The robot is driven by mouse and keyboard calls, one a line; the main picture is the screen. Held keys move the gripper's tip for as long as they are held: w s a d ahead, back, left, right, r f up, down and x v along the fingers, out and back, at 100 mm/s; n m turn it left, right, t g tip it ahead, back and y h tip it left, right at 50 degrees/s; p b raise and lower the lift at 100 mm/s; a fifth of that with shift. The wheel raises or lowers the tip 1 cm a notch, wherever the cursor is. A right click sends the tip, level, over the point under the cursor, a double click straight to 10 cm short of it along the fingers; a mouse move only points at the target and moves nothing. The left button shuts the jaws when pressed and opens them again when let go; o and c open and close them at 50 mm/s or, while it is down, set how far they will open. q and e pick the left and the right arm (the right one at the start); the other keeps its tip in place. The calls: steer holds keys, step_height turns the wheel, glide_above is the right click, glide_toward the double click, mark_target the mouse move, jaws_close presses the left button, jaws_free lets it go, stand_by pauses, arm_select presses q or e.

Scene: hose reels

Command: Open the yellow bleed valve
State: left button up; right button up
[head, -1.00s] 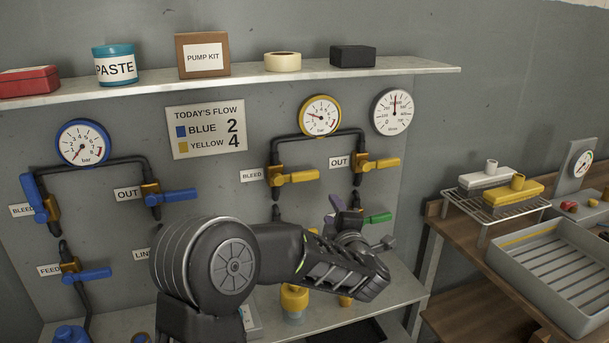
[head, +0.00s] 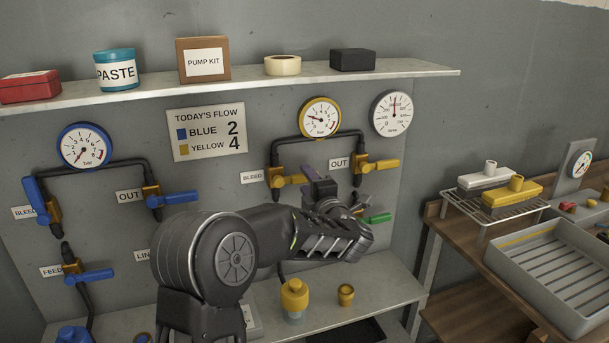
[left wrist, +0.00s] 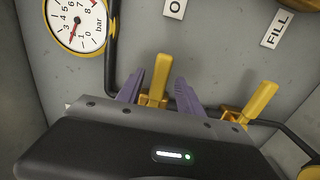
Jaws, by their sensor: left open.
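The yellow bleed valve (head: 284,179) is on the wall panel beside its BLEED label (head: 252,176), under the left end of the yellow-rimmed gauge's pipe. Its yellow handle points right in the head view. My left gripper (head: 318,181) is open at the handle's right end. In the left wrist view, the yellow handle (left wrist: 157,78) stands between the open purple fingers (left wrist: 160,90). I cannot tell whether either finger touches it. The valve's base is partly hidden there. My right gripper is not in view.
The yellow OUT valve (head: 362,167) is close to the right of my gripper, with a green handle (head: 376,218) below. Another yellow handle (left wrist: 262,101) is right of the fingers in the left wrist view. The shelf (head: 400,68) is above; a yellow-topped bottle (head: 295,297) stands below.

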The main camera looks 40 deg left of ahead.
arm_select(q)
steer(key=shift+x, duration=1.3)
jaws_close()
stand_by(0.5)
